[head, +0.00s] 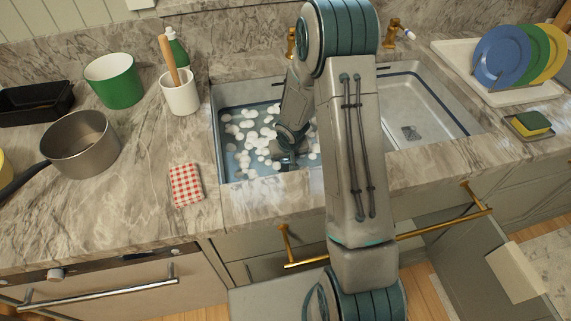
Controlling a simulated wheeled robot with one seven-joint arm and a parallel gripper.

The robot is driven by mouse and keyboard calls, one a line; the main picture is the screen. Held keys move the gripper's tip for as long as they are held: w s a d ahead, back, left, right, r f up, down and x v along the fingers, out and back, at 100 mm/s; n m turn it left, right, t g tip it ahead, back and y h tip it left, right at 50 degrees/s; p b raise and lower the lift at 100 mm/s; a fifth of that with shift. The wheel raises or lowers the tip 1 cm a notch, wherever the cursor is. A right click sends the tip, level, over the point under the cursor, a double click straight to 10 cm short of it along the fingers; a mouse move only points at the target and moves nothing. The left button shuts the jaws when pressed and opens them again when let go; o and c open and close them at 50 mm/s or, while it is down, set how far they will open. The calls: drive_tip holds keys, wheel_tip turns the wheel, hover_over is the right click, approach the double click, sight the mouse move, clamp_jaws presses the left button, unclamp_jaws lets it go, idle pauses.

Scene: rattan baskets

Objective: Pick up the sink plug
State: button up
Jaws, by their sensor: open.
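My gripper (286,164) reaches down into the left basin (233,170) of the sink, close to its front wall. The basin holds bluish water with several white foam patches. The gripper is small and dark here, with its jaws open at the water. I cannot make out the sink plug; it may be hidden under the foam, the water or my arm. The right basin (438,100) looks empty, with a dark square drain mark (410,132) on its floor.
A red-checked cloth (186,185), grey pot (82,143), green pot (114,82) and white utensil holder (180,94) stand left of the sink. A dish rack with plates (502,55) and a sponge (531,123) are right. An open drawer (470,260) is below.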

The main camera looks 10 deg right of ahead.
drive_tip(key=shift+c, duration=0.4)
clamp_jaws()
drive_tip(key=shift+r, duration=0.1)
